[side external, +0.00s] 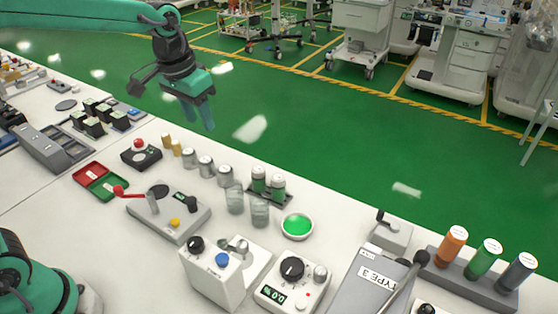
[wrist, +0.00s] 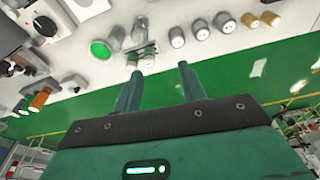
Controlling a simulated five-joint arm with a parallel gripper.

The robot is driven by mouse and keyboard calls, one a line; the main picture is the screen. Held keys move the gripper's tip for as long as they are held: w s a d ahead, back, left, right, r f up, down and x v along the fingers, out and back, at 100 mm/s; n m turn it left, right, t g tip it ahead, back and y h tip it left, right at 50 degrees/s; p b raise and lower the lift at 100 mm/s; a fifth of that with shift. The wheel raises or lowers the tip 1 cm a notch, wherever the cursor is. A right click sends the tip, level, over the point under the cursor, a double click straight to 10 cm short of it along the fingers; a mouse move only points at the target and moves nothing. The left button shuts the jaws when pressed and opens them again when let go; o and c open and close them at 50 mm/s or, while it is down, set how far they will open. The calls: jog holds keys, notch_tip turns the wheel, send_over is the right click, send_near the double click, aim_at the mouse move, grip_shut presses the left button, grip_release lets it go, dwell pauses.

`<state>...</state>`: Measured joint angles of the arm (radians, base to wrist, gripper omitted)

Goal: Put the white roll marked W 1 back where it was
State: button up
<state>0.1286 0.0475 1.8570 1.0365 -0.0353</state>
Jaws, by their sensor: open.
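I cannot make out a W 1 mark on anything in either view. Several pale grey-white cylinders stand in a row on the bench, among them one in the middle (side external: 206,166) and one at the right end (side external: 225,176); they also show in the wrist view (wrist: 200,29). Two dark green cylinders with white tops (side external: 258,180) stand in a dark holder (side external: 268,197), just right of that row. My gripper (side external: 197,118) is raised beyond the bench's far edge, over the green floor. Its two fingers (wrist: 160,71) are apart, with nothing between them.
Two clear jars (side external: 235,202) and a green-filled dish (side external: 297,226) stand before the holder. Two small brass cylinders (side external: 171,145) stand left of the row. Orange, green and grey rolls (side external: 484,259) stand in a rack at the right. Control boxes (side external: 228,271) crowd the front.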

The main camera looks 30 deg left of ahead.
jog(key=s+a+n+t, duration=0.1)
jog(key=s+a+t, duration=0.2)
jog(key=s, duration=1.6)
jog(key=shift+a, duration=1.15)
jog(key=shift+r, duration=0.1)
